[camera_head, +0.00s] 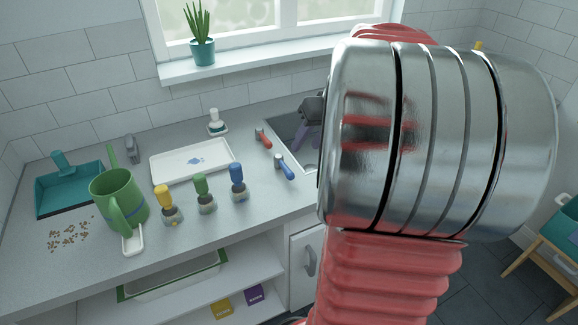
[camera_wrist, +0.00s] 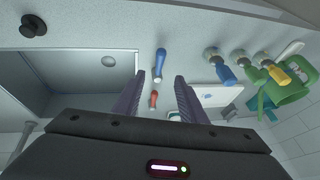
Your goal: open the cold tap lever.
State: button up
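The blue tap lever (camera_head: 284,168), which I take as the cold one, stands on the counter by the sink's left edge. The red tap lever (camera_head: 263,139) is behind it, nearer the wall. In the wrist view the blue lever (camera_wrist: 160,63) and red lever (camera_wrist: 153,98) line up between my fingers as seen by the camera. My gripper (camera_wrist: 160,79) is open with nothing between its fingers, and I see no contact with either lever. In the head view my gripper (camera_head: 309,122) shows over the sink, partly hidden by my arm.
The sink (camera_wrist: 75,75) lies beside the levers. A white tray (camera_head: 168,178), a soap bottle (camera_head: 214,122), and yellow, green and blue-handled tools (camera_head: 237,178) stand left of them. A green watering can (camera_head: 118,198) and teal dustpan (camera_head: 62,190) are farther left.

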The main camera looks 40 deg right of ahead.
aim_at(289, 170)
jog(key=x, duration=1.3)
jog(key=shift+w+f, duration=0.15)
jog(key=shift+f, duration=0.15)
grip_shut()
jog(key=shift+d, duration=0.15)
dwell(0.4)
